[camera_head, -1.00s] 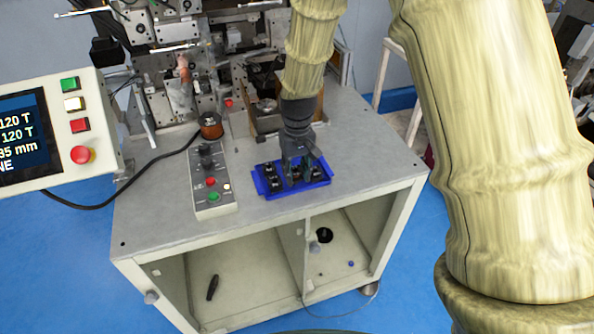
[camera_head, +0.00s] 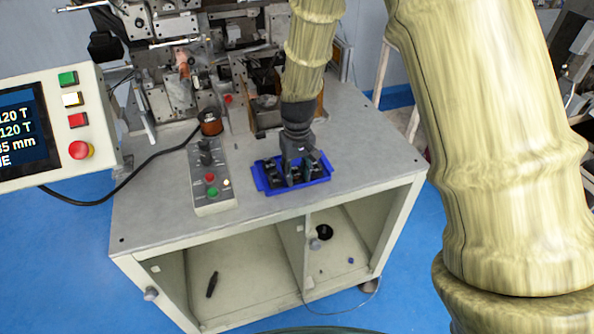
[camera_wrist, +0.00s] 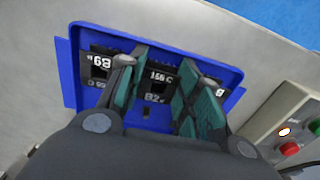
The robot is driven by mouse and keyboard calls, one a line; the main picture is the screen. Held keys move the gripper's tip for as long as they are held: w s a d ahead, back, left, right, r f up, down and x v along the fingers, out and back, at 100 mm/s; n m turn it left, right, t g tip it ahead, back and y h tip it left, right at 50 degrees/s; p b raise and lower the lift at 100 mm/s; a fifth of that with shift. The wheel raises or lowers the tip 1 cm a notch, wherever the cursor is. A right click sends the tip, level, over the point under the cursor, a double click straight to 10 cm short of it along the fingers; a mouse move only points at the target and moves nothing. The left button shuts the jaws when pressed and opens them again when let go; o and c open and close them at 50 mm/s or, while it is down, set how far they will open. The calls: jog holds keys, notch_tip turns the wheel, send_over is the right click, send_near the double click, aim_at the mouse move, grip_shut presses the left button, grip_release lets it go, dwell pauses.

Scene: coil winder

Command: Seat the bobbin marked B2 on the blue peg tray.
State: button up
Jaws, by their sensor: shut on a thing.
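The blue peg tray (camera_head: 261,183) lies on the grey bench top near its front edge and holds several dark bobbins. It also shows in the wrist view (camera_wrist: 67,72). My gripper (camera_head: 291,183) points down into the tray. In the wrist view my gripper (camera_wrist: 155,72) has its two fingers shut on the dark bobbin marked B2 (camera_wrist: 153,98). B2 is inside the tray's outline, at its middle. Its underside and any peg below are hidden, so I cannot tell whether it is down on a peg.
A bobbin marked B9 (camera_wrist: 101,65) stands left of my fingers in the wrist view. A button box (camera_head: 212,183) sits left of the tray, with a copper-coloured spool (camera_head: 210,124) behind it. The winding machine (camera_head: 175,60) fills the back. Bench top right of the tray is clear.

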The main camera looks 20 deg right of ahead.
jog(key=o, duration=0.9)
notch_tip(320, 180, up, 12)
jog(key=shift+d, duration=0.1)
dwell(0.5)
